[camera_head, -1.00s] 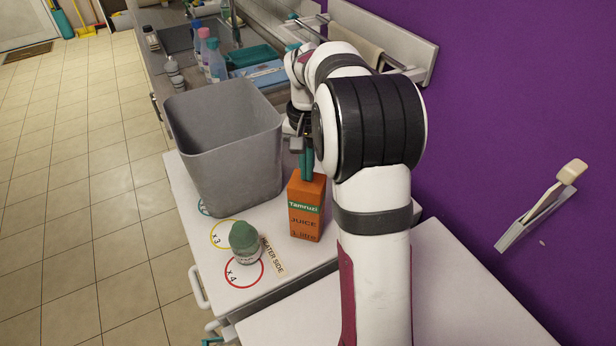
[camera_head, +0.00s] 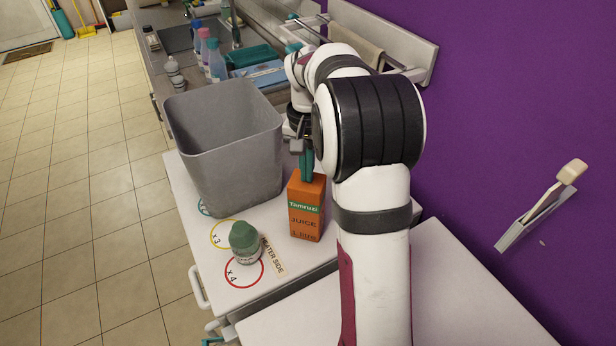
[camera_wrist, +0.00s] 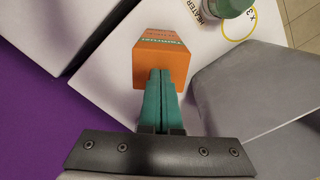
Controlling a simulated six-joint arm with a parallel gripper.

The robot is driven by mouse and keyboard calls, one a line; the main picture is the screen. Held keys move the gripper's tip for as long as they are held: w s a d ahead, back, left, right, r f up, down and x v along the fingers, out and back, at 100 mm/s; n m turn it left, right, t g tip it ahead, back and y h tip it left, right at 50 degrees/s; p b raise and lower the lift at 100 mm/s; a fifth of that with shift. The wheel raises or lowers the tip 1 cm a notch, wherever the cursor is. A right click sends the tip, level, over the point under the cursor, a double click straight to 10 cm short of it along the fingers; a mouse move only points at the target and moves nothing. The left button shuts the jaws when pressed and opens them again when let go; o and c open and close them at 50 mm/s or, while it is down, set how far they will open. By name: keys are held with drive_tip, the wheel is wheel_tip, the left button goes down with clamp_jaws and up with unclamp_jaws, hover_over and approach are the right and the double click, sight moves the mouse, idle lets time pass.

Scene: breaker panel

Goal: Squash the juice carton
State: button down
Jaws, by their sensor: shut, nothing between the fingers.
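The orange juice carton (camera_head: 306,212) stands upright on the white counter top, to the right of the grey bin. It keeps its box shape, with flat sides. My gripper (camera_head: 306,172) has teal fingers pressed together, pointing down at the top of the carton. In the wrist view the carton (camera_wrist: 160,58) lies straight beyond the shut fingertips (camera_wrist: 160,75), which overlap its top edge. I cannot tell whether the tips touch it. Nothing shows between the fingers.
The grey bin (camera_head: 225,150) stands close on the left of the carton. A green-capped bottle (camera_head: 244,243) stands at the front left, near the coloured circles. Bottles and a teal tray (camera_head: 252,55) are farther back. A purple wall (camera_head: 510,100) bounds the right.

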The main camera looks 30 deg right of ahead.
sight(307, 194)
drive_tip(key=shift+f, duration=3.7)
wheel_tip(307, 194, up, 5)
